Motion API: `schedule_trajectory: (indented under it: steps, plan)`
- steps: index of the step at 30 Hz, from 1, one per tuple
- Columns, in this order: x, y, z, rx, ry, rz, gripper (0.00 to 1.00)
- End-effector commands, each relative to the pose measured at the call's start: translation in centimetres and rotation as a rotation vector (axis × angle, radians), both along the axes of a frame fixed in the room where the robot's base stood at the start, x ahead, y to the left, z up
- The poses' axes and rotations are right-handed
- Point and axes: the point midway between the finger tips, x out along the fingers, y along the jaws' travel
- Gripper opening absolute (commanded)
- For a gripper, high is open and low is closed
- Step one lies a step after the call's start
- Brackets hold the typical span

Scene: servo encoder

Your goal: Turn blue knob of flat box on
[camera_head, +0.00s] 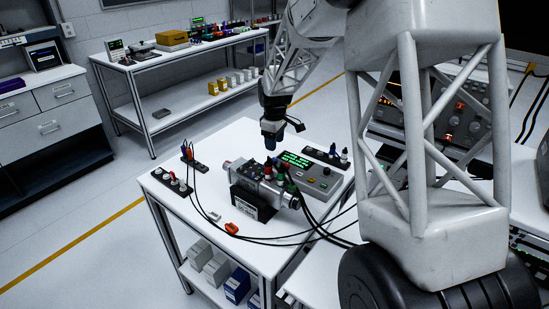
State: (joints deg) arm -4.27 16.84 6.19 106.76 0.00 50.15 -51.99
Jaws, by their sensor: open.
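The flat box (307,175) is a low grey unit with a lit green display (295,160), lying on the white table. Small controls show on its top toward the right, but the blue knob is too small to tell apart from the others. My gripper (270,145) points down over the table, above and left of the display. It is open, with nothing seen between its fingers. It is apart from the box's controls; its exact height cannot be told.
A grey cylindrical motor (266,187) on a black stand, with coloured connectors and black cables, stands in front of the box. Connector strips lie at the table's left (172,182) and back right (327,157). An orange clip (231,228) lies near the front. The front left tabletop is mostly clear.

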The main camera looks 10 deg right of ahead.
Motion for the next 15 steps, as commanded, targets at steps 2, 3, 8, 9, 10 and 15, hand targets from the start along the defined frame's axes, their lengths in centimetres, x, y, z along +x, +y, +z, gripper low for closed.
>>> schedule_trajectory:
  steps: [2,3,8,9,10,15]
  plan:
    - [0.0,0.0,-0.7,0.0,0.002,0.0,0.52]
    - [-0.1,0.0,-1.1,-0.001,0.003,0.0,0.52]
    - [0.0,0.0,-2.9,0.0,0.004,0.0,0.52]
    - [0.0,0.0,-3.4,0.0,0.004,0.0,0.52]
    - [0.0,0.0,-3.8,-0.001,0.003,0.0,0.52]
    - [0.0,0.0,-5.7,0.0,0.004,0.0,0.52]
